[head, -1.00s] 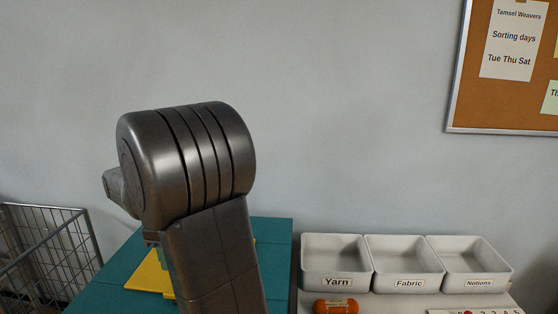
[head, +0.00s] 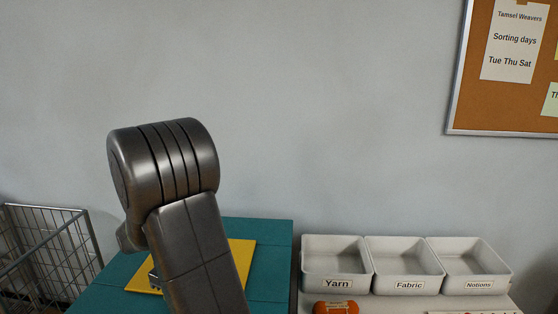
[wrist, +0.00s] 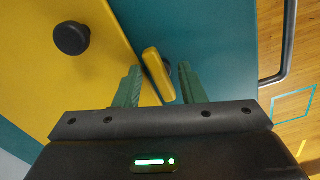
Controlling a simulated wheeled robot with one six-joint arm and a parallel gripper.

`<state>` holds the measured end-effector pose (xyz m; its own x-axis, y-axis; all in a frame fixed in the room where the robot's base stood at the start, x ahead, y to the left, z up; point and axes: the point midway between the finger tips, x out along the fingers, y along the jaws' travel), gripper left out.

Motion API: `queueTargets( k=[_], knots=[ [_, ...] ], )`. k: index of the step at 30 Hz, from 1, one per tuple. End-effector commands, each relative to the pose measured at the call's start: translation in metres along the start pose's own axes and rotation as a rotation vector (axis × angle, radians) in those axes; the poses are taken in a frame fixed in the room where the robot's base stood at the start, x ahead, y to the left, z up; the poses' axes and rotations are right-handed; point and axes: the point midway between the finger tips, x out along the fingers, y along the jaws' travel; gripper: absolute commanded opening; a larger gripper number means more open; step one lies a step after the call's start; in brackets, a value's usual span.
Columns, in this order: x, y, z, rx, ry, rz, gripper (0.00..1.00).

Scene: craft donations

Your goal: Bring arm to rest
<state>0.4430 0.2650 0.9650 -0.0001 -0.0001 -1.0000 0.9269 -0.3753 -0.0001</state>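My arm stands in the left of the head view, where its links hide my gripper. In the wrist view my gripper (wrist: 160,67) is open, its two green fingers apart. A short yellow bar (wrist: 155,68) shows between the fingers, with a gap to the right finger; I cannot tell whether it touches the left one. A flat yellow piece (wrist: 40,75) with a black knob (wrist: 71,38) lies to the left. The yellow piece also shows in the head view (head: 241,258), on a teal surface (head: 270,240) and partly behind my arm.
White trays marked Yarn (head: 336,279), Fabric (head: 405,281) and Notions (head: 475,281) stand at the right, with an orange item (head: 336,307) in front. A wire basket (head: 45,250) stands at the left. A corkboard (head: 480,105) hangs on the wall. Wooden floor (wrist: 295,75) shows past a metal rail (wrist: 289,40).

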Motion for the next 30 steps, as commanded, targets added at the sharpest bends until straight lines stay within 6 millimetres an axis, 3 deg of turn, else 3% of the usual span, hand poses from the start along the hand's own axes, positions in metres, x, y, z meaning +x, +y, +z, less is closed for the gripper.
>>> queueTargets(
  k=[13, 30],
  knots=[
    [-0.0004, -0.0022, -0.0004, 0.292, 0.0, 0.0, 0.36],
    [-0.0004, -0.0023, 0.0007, 0.336, 0.0, -0.001, 0.36]
  ],
)
